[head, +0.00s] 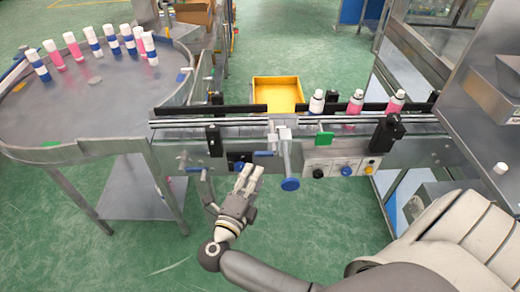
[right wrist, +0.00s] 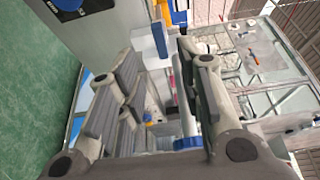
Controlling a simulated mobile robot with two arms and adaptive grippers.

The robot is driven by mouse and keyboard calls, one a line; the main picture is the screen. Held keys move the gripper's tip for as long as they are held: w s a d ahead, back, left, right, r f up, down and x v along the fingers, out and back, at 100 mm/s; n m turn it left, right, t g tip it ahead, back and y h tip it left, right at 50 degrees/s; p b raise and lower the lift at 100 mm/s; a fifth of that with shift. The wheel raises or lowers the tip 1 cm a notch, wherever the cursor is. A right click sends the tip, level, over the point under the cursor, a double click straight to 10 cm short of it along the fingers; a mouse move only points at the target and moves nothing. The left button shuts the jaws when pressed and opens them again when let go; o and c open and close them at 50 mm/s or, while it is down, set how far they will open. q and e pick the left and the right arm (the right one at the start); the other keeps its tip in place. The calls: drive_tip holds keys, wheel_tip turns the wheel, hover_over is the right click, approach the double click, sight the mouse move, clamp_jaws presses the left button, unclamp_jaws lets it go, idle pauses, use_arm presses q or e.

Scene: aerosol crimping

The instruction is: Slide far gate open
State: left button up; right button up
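A conveyor (head: 385,150) with metal rails crosses the head view. At its front are a blue round knob on a rod (head: 290,184), a horizontal blue handle (head: 264,153) and a green tab (head: 324,138). I cannot tell which belongs to the far gate. My right gripper (head: 250,170) is in front of the conveyor, left of the round knob and below the blue handle, apart from the knob. In the right wrist view its fingers (right wrist: 160,85) are apart with nothing gripped; a blue disc (right wrist: 188,143) shows beyond them. My left gripper is not in view.
Several capped cans stand on the round steel table (head: 110,105) at left. More cans (head: 354,104) stand on the conveyor at right. A yellow bin (head: 277,82) is behind the conveyor. A panel with knobs (head: 340,166) is right of the round knob. Green floor lies below.

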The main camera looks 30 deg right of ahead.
sight(263, 156)
drive_tip(key=p+x, duration=0.2)
drive_tip(key=x, duration=0.7)
drive_tip(key=shift+w+d, duration=0.2)
drive_tip(key=shift+d, duration=0.1)
clamp_jaws()
drive_tip(key=shift+a, duration=0.1)
